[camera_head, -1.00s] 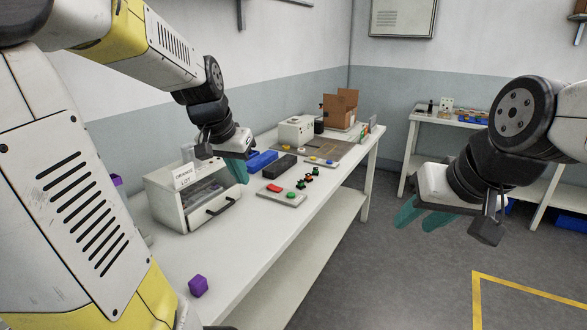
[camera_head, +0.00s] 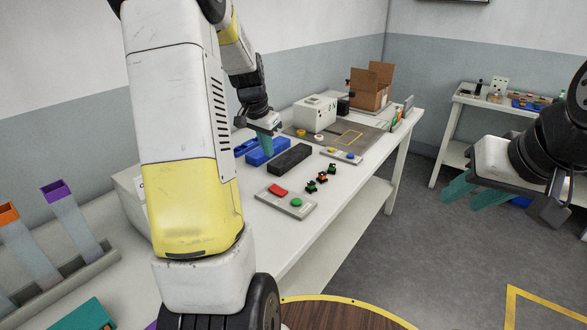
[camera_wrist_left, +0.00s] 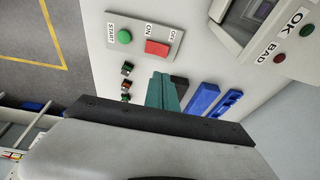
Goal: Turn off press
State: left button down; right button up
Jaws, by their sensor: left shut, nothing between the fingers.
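A grey control panel (camera_head: 277,205) lies on the white table, with a red rocker switch (camera_head: 277,189) and a green button (camera_head: 296,202). In the left wrist view the red switch (camera_wrist_left: 157,47) sits between ON and OFF labels, and the green button (camera_wrist_left: 124,36) is marked START. My left gripper (camera_head: 266,144) has its teal fingers shut and empty, above the table behind the panel, near a blue block. Its fingers (camera_wrist_left: 163,92) point toward the red switch in the left wrist view, apart from it. My right gripper (camera_head: 466,194) is open and empty over the floor at the right.
A black block (camera_head: 290,158) and a blue block (camera_head: 255,156) lie behind the panel. A white machine (camera_head: 315,114) and a cardboard box (camera_head: 371,86) stand farther back. My left arm hides part of the table.

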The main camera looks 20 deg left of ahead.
pick_arm(q)
jog(key=shift+f, duration=0.1)
send_near(275, 188)
jog(key=x, duration=0.5)
jog(key=shift+w+f, duration=0.1)
jog(key=shift+w, duration=0.3)
jog(key=shift+w+f, duration=0.1)
jog(key=shift+f, duration=0.5)
jog(key=shift+a+f, duration=0.15)
jog(key=shift+f, duration=0.1)
